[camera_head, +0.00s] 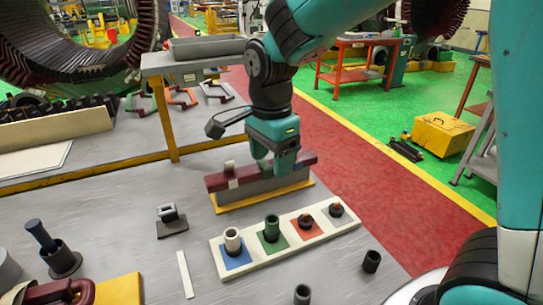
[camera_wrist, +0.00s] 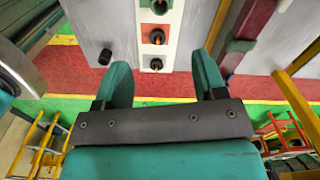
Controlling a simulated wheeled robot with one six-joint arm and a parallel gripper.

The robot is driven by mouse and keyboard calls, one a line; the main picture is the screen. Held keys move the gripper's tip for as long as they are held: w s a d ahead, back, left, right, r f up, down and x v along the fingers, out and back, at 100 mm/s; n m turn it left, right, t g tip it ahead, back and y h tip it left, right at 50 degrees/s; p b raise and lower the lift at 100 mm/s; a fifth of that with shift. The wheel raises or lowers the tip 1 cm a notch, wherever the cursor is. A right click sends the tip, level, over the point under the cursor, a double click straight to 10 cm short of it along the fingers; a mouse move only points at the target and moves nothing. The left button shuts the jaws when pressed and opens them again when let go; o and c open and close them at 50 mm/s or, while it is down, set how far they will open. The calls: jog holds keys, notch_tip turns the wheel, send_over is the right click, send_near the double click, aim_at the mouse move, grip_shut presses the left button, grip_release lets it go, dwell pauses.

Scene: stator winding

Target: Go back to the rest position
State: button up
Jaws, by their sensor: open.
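My gripper (camera_wrist: 163,75) shows in the wrist view as two teal fingers spread apart with nothing between them. In the head view my teal arm bends down from the top, and the gripper (camera_head: 265,165) hangs at the dark red bar (camera_head: 222,181) on its grey block. Whether it touches the bar cannot be told there. In the wrist view the space between the fingers shows red floor, with a white board (camera_wrist: 167,61) beyond the fingertips. That white board (camera_head: 284,253) lies in front of the bar in the head view.
The board has blue, green, red and grey squares with sleeves or posts. Small dark cylinders (camera_head: 371,261) and (camera_head: 302,294) stand nearby. A grey clip block (camera_head: 172,222), a white strip (camera_head: 185,274) and a blue-handled tool (camera_head: 42,236) are left. A grey tray (camera_head: 207,46) stands behind.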

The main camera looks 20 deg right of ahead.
dwell(0.3)
jog(key=s+a+r+n+y, duration=0.2)
jog(key=s+n, duration=0.7)
jog(key=n, duration=0.2)
jog(key=s+a+r+n+y, duration=0.2)
jog(key=s+n, duration=0.7)
jog(key=n, duration=0.2)
jog(key=shift+s+a, duration=0.25)
jog(key=shift+s, duration=0.05)
